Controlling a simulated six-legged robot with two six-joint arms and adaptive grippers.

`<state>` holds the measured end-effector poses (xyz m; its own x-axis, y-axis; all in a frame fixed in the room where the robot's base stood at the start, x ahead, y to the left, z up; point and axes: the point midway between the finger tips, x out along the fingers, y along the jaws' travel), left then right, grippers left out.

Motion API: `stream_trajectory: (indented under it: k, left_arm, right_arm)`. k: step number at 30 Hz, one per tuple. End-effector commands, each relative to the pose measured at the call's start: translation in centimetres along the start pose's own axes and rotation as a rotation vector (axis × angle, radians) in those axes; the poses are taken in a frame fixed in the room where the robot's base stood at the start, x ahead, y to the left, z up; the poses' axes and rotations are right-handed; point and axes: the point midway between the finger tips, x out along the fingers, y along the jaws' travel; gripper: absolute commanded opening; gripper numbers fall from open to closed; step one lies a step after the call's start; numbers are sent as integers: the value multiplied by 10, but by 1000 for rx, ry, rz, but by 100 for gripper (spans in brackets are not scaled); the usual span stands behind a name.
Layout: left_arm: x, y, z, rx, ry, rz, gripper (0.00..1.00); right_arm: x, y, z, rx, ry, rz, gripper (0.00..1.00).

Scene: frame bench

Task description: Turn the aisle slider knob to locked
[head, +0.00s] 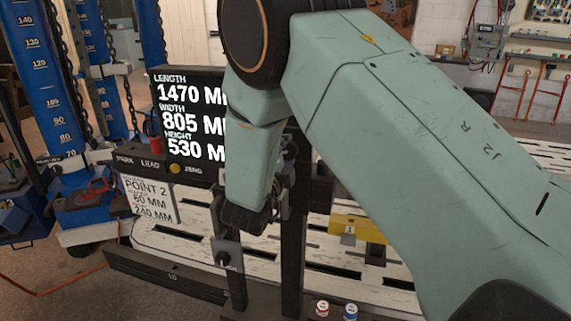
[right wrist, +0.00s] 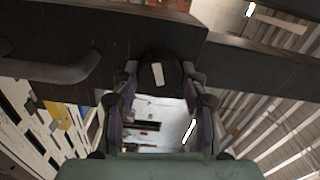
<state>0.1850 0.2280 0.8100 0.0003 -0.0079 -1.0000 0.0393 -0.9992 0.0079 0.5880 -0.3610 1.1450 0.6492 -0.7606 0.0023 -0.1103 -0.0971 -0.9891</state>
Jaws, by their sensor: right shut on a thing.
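A black round knob (right wrist: 158,76) with a short white mark sits on a dark beam in the right wrist view. The white mark points nearly straight up the picture, tilted slightly. My right gripper (right wrist: 160,90) is shut on this knob, one finger on each side. In the head view my right gripper (head: 281,198) is at a dark upright post, and my arm hides the knob there. Another small dark knob (head: 223,258) on a grey plate shows lower left of the gripper. My left gripper is in neither view.
A display board (head: 188,118) with length, width and height figures stands behind my arm. A white slotted bench (head: 190,236) lies below, with a yellow block (head: 347,229) on it. Two small cans (head: 322,309) stand at the front. Blue measuring towers (head: 38,70) stand at left.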

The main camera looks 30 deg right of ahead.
Motion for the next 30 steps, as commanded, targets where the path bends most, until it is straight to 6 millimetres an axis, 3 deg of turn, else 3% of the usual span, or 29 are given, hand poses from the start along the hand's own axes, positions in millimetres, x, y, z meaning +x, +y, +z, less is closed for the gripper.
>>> stream_trajectory:
  k: [3, 12, 30]
  left_arm:
    - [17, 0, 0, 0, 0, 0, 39]
    - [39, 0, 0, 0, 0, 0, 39]
    - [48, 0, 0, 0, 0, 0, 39]
  right_arm:
    - [0, 4, 1, 97, 0, -1, 12]
    - [0, 3, 0, 275, -1, 1, 12]
    - [0, 2, 0, 361, 1, 5, 12]
